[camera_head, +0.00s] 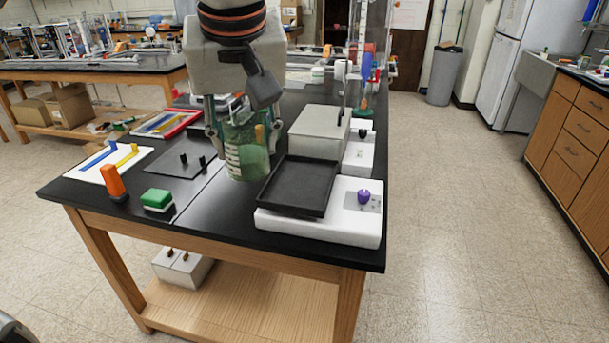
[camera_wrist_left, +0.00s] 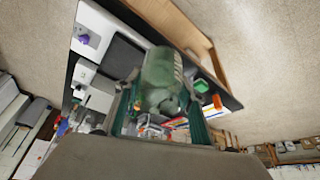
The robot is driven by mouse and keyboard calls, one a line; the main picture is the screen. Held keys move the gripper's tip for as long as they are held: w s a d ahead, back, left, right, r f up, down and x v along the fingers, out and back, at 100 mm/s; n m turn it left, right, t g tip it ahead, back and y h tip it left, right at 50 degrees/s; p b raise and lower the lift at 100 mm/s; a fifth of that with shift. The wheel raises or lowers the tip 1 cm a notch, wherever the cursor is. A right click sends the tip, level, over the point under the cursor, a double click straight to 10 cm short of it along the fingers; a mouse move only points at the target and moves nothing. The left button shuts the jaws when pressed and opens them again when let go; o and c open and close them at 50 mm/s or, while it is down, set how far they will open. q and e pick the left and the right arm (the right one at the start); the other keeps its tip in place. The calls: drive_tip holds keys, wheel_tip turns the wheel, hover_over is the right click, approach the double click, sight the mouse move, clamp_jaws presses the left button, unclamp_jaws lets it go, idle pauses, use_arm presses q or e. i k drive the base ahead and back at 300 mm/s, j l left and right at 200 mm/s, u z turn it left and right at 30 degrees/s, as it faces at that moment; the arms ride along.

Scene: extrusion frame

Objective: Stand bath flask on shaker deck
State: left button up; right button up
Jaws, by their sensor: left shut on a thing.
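The bath flask (camera_head: 245,158) is a green, see-through vessel with pale markings on its side. My left gripper (camera_head: 243,133) is shut on it from both sides and holds it roughly upright. In the head view the flask is just left of the shaker deck (camera_head: 298,187), a black, shallow-rimmed tray on a white base (camera_head: 335,228) with a purple knob. The deck looks empty. The wrist view shows the flask (camera_wrist_left: 160,80) between the fingers of my left gripper (camera_wrist_left: 163,97), with the black deck (camera_wrist_left: 122,57) beside it. My right gripper is not in view.
A grey box (camera_head: 319,132) stands behind the deck, with a white device (camera_head: 358,158) beside it. To the left are a green block (camera_head: 157,199), an orange-handled item (camera_head: 113,183) and a dark plate with posts (camera_head: 184,162). Bare black tabletop lies front of the flask.

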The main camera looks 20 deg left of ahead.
sight(301, 183)
drive_tip(key=i, duration=0.85)
